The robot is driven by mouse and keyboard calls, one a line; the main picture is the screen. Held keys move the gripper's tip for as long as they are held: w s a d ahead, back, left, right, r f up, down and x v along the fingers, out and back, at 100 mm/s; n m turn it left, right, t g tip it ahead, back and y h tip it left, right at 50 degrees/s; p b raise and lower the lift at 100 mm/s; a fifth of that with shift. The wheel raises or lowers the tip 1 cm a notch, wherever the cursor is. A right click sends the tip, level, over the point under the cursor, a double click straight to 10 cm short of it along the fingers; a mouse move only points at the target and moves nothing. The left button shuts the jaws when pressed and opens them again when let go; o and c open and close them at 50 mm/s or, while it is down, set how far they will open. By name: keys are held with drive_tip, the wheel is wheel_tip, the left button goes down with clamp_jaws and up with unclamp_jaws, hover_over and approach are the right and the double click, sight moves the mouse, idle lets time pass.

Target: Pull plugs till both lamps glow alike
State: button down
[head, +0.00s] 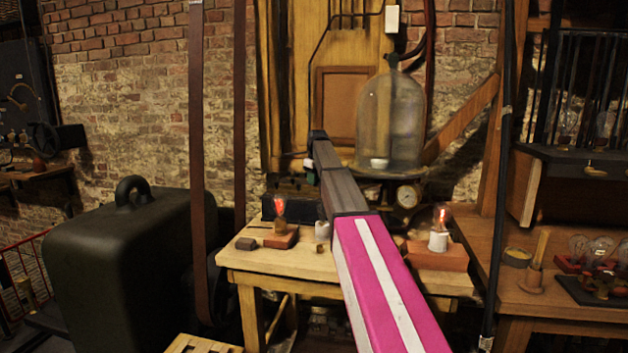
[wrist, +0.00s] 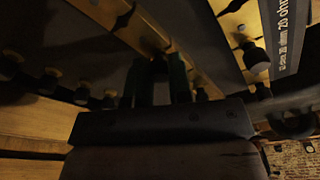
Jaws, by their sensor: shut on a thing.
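The left lamp (head: 279,207) glows dull red on a reddish-brown block on the wooden table. The right lamp (head: 441,217), in a white holder, glows a brighter orange. A dark plug box (head: 272,208) stands behind the left lamp, partly hidden. In the wrist view, its brass bars (wrist: 100,10), several black-headed plugs (wrist: 255,57) and a label strip with ohm markings (wrist: 287,30) show. My gripper (wrist: 160,72) is shut on a plug at the bars; its fingers mostly hide the plug. I cannot tell whether that plug is seated.
A glass bell jar (head: 391,120) stands behind the table (head: 300,265), with a round gauge (head: 407,196) below it. A large dark case (head: 130,260) is at left. A bench (head: 550,300) with more bulbs is at right. My arm crosses the table's middle.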

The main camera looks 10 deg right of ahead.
drive_tip(key=c, duration=1)
unclamp_jaws()
drive_tip(key=shift+o, duration=0.2)
